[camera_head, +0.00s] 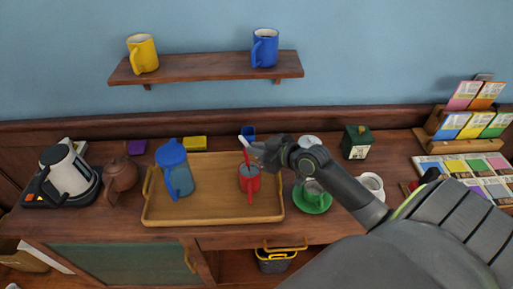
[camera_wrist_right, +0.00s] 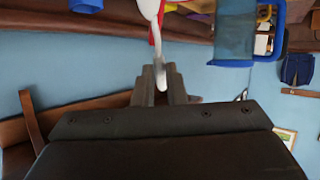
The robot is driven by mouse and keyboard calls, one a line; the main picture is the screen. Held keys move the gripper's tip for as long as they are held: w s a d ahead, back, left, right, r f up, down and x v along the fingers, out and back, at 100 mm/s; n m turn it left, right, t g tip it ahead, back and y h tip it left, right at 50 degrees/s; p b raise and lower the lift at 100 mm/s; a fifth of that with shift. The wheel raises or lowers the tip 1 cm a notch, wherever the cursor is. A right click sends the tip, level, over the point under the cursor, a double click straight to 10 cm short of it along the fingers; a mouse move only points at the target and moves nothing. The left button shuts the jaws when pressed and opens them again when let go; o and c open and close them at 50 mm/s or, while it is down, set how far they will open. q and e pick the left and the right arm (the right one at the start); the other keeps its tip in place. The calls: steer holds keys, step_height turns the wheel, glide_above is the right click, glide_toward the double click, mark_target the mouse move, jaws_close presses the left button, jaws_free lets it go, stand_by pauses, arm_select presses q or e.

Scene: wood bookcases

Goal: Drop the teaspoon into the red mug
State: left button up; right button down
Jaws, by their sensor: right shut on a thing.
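The red mug (camera_head: 249,184) stands on the right part of the wooden tray (camera_head: 215,213), its handle towards me. My right gripper (camera_head: 257,151) is above the mug, shut on the teaspoon (camera_head: 243,140), whose pale end shows at the fingertips. In the right wrist view the teaspoon (camera_wrist_right: 160,50) runs upward from between the fingers (camera_wrist_right: 161,82). A thin red strip shows beside it in both views; I cannot tell what it belongs to. The teaspoon looks apart from the mug. My left gripper is out of view.
A blue-lidded jug (camera_head: 178,178) stands left on the tray. A green saucer (camera_head: 313,203) with a cup is just right of the tray. A teapot (camera_head: 121,174), a kettle (camera_head: 66,170) and a green box (camera_head: 356,142) stand around. My right arm covers the counter's front right.

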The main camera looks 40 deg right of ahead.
steer(key=c, duration=1.4)
jaws_free()
steer(key=p+v, duration=0.4)
steer(key=v, duration=1.3)
steer(key=shift+s+r, duration=0.1)
steer(key=shift+s, duration=0.15)
